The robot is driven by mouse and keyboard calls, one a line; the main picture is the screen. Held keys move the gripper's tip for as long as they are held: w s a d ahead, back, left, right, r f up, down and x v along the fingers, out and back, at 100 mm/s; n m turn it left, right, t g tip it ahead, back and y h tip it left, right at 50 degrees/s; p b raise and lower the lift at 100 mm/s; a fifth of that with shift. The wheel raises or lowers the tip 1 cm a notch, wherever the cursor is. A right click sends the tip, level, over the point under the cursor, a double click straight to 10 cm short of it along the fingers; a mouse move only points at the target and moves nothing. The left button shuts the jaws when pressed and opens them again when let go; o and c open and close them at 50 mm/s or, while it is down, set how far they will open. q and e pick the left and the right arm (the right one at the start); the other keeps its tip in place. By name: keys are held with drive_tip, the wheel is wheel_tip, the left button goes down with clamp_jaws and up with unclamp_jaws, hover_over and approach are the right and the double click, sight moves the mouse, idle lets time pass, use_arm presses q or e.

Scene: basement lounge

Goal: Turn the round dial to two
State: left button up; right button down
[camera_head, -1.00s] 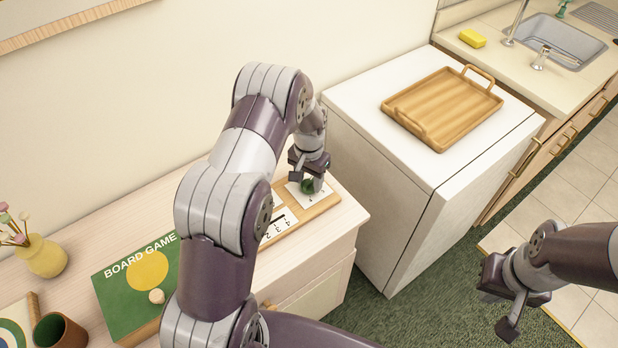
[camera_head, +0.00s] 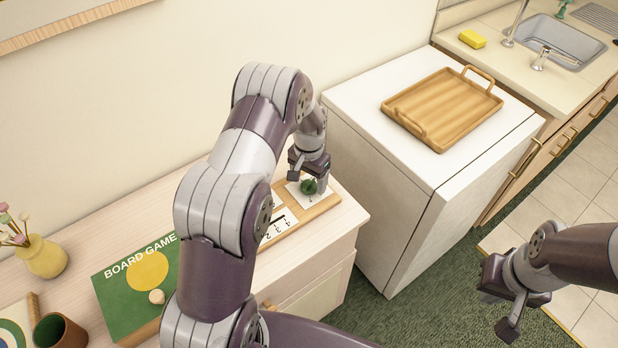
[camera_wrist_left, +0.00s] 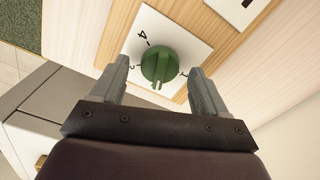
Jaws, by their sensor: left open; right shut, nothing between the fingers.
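The green round dial (camera_head: 309,186) sits on a white numbered plate at the right end of a wooden board (camera_head: 322,208) on the cabinet top. In the left wrist view the dial (camera_wrist_left: 158,66) lies between the fingers of my left gripper (camera_wrist_left: 163,80), with a gap on both sides. A 4 is readable on the plate (camera_wrist_left: 143,30); other marks are partly hidden. My left gripper (camera_head: 312,182) is open, pointing down over the dial. My right gripper (camera_head: 500,304) is shut and empty, over the floor at the right.
A second white plate with a slider scale (camera_head: 279,222) is on the same board. A board game box (camera_head: 120,275), yellow vase (camera_head: 44,258) and brown cup (camera_head: 60,331) stand at the left. A white appliance (camera_head: 400,165) with a wooden tray (camera_head: 408,121) stands right of the cabinet.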

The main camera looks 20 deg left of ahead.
sight(310, 180)
use_arm(q)
wheel_tip(310, 180, up, 13)
drive_tip(key=b, duration=0.1)
drive_tip(key=shift+f+b, duration=0.2)
drive_tip(key=shift+b, duration=0.1)
drive_tip(key=s+d+n, duration=0.1)
drive_tip(key=s+d, duration=0.2)
drive_tip(key=s, duration=0.7)
drive_tip(key=s+d+r+n+t, duration=0.1)
drive_tip(key=s+d, duration=0.2)
drive_tip(key=s, duration=0.7)
drive_tip(key=shift+s, duration=0.4)
